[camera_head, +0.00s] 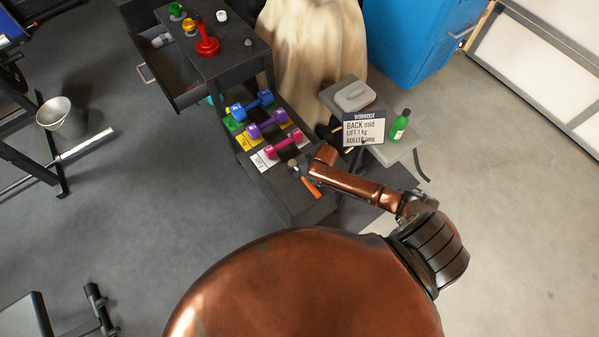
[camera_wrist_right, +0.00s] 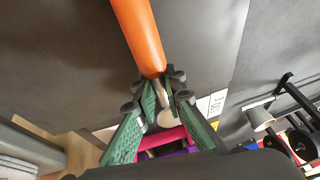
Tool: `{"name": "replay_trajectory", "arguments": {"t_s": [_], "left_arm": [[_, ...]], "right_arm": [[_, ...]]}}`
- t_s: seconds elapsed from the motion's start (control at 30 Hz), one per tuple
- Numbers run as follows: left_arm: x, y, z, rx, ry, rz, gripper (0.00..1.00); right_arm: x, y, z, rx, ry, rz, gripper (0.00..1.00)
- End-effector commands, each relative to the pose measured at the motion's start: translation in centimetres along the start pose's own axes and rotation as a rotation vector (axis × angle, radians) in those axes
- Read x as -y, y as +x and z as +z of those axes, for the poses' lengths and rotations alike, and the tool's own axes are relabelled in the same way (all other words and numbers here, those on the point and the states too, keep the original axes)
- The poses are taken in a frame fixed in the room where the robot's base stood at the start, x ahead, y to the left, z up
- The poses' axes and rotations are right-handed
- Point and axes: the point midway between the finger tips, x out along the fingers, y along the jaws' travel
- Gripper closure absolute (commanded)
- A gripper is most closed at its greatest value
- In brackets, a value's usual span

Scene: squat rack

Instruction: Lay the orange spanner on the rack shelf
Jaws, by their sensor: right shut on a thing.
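The orange spanner (camera_head: 311,188) is at the near end of the dark rack shelf (camera_head: 282,193) in the head view. Its orange handle (camera_wrist_right: 140,35) runs up and away in the right wrist view, and its metal part sits between the fingers. My right gripper (camera_head: 297,171) is shut on the metal part of the spanner, which also shows between the green fingers (camera_wrist_right: 166,103) in the wrist view. I cannot tell whether the spanner touches the shelf. My left gripper is not in view.
Pink (camera_head: 284,145), purple (camera_head: 267,124) and blue (camera_head: 251,106) dumbbells lie farther along the shelf. A workout sign (camera_head: 364,130) and a green bottle (camera_head: 399,125) stand right of it. An open drawer (camera_head: 176,72) juts out at the back left.

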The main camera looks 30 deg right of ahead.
Motion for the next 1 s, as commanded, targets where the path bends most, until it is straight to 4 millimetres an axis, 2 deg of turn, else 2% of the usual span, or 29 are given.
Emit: {"name": "replay_trajectory", "arguments": {"t_s": [0.27,0.3,0.6,1.0], "left_arm": [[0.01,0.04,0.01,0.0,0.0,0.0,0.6],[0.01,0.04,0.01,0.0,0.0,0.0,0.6],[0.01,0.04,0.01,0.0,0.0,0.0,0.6],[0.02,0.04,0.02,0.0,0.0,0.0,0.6]], "right_arm": [[0.0,0.11,-0.04,-0.002,-0.001,0.0,1.0],[0.0,0.11,-0.04,-0.002,0.0,0.0,0.89],[-0.03,0.12,0.02,-0.001,0.0,0.0,0.7],[-0.04,0.15,0.1,0.001,0.0,0.0,0.7]]}}
